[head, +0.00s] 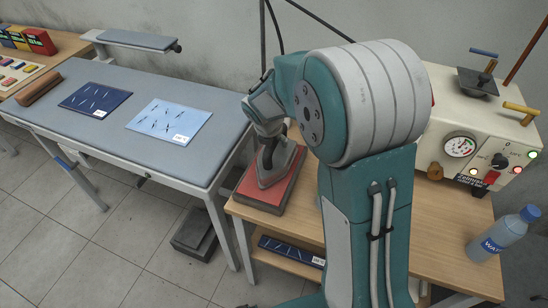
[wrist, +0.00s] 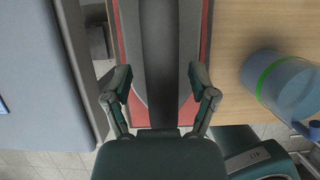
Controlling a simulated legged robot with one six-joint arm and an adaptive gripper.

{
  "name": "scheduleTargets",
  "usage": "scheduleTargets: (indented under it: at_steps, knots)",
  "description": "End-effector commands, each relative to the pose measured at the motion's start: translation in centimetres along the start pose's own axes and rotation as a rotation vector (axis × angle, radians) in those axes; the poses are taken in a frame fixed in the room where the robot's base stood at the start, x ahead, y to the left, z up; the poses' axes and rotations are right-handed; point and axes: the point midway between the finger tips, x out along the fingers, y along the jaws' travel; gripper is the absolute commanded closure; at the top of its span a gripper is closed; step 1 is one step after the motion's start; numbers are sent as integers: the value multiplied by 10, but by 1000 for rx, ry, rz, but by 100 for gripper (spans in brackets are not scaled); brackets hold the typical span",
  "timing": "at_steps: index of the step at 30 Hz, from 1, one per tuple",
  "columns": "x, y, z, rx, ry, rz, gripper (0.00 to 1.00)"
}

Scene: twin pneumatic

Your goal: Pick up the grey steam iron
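The grey steam iron (head: 276,164) rests on a red pad (head: 270,195) on the wooden table, left of my arm. In the head view my gripper (head: 267,132) is at the iron's upper part and hides some of its handle. In the wrist view my gripper (wrist: 158,80) has its two fingers spread apart. The dark handle of the iron (wrist: 160,50) runs between and below the fingers, with the red pad's edges (wrist: 206,30) on both sides. I cannot tell whether either finger touches the handle.
The grey ironing table (head: 130,75) at left holds a dark blue cloth (head: 95,99) and a light blue cloth (head: 170,118). A cream steam unit (head: 460,120) and a water bottle (head: 505,235) stand at right. A bluish container (wrist: 285,85) with a green band shows in the wrist view.

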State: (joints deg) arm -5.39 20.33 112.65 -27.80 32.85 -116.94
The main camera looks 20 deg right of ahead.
Motion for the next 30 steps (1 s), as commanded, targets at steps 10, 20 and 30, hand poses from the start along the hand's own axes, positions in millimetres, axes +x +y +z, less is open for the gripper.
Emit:
scheduleTargets:
  at_steps: [10,20,30]
  knots:
    - [-2,2,2,0,-6,5,100]
    - [-11,1,6,0,-8,6,100]
    - [-68,-11,6,1,-10,9,100]
